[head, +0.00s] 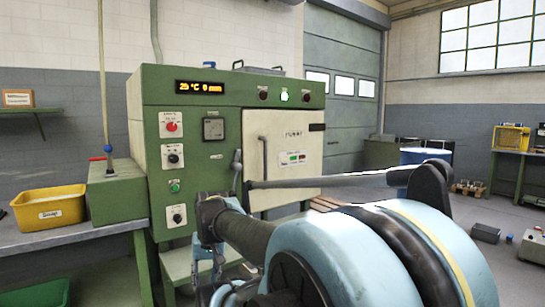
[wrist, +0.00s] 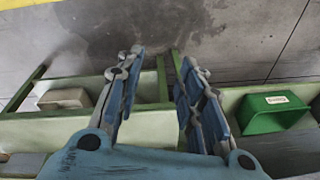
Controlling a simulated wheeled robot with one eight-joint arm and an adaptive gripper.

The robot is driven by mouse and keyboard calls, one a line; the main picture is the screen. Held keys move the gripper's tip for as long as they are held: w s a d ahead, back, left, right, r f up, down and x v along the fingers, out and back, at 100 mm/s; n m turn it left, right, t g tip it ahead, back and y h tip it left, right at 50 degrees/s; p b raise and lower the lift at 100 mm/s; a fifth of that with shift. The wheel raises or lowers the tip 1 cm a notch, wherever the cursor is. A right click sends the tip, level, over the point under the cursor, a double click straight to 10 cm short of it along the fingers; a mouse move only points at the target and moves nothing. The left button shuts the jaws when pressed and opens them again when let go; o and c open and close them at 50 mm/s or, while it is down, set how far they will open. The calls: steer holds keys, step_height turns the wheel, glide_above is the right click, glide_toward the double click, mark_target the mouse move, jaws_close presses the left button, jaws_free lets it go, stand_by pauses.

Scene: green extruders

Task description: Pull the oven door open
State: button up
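The oven (head: 215,115) is a green cabinet with a cream door (head: 290,165) on its right front. The door looks shut. A slim dark upright handle (head: 263,155) stands out near the door's left edge, and a grey lever (head: 237,168) sits just left of the door. My gripper shows in the wrist view (wrist: 160,62) with its two blue-grey fingers apart and nothing between them. In the head view it is low in front of the oven, left of and below the door, partly hidden by my arm. It does not touch the handle.
A yellow bin (head: 50,207) stands on the bench at the left. The wrist view shows a green bin (wrist: 270,112) and a beige bin (wrist: 65,98) below. A blue drum (head: 425,156) stands farther back right. The floor at the right is partly clear.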

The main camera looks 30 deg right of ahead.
mark_target(265, 150)
steer(key=w+d+r+m+t+y, duration=0.2)
steer(key=w+r+m+y, duration=0.2)
steer(key=w+r+m, duration=0.7)
steer(key=w+d+r+m+t+y, duration=0.2)
steer(key=w+d+r+m+t, duration=0.2)
steer(key=w+d+r+m, duration=0.45)
steer(key=d+r+m+t, duration=0.3)
steer(key=d+r+m, duration=0.1)
steer(key=d, duration=0.7)
steer(key=w+d+r+m+t+h, duration=0.1)
steer(key=d+r+m+t, duration=0.2)
steer(key=d, duration=0.8)
steer(key=d+r+m+t, duration=0.3)
steer(key=d+r+m, duration=0.1)
steer(key=d, duration=0.8)
steer(key=x, duration=1.7)
steer(key=shift+w+a+f, duration=0.15)
steer(key=shift+w+a, duration=0.1)
jaws_close()
